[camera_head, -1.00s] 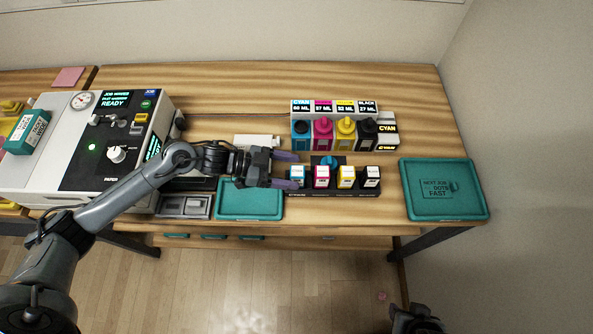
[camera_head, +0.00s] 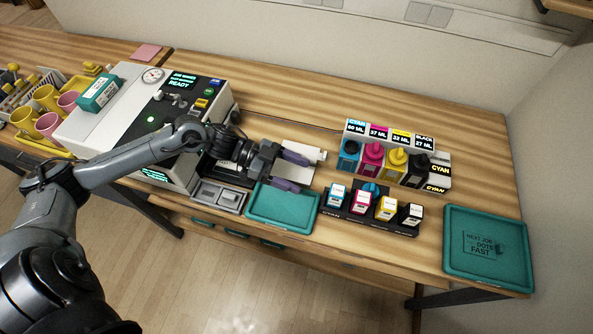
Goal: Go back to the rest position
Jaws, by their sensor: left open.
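My left gripper (camera_head: 294,170) is open and empty, with its two purple-grey fingers pointing right. It hangs over the bench, above the back edge of the left teal tray (camera_head: 283,211). Its fingertips are apart from the small ink cartridges (camera_head: 386,208), which stand in a dark holder to the right. A white item (camera_head: 300,149) lies behind the gripper and is partly hidden by it. My right gripper is not in view.
The press machine (camera_head: 143,117) stands left, beneath my left forearm. Ink bottles (camera_head: 372,156) with a volume display stand behind the cartridges. Another teal tray (camera_head: 456,266) lies at the right end. Mugs (camera_head: 48,124) sit far left. The back of the wooden bench (camera_head: 290,107) is clear.

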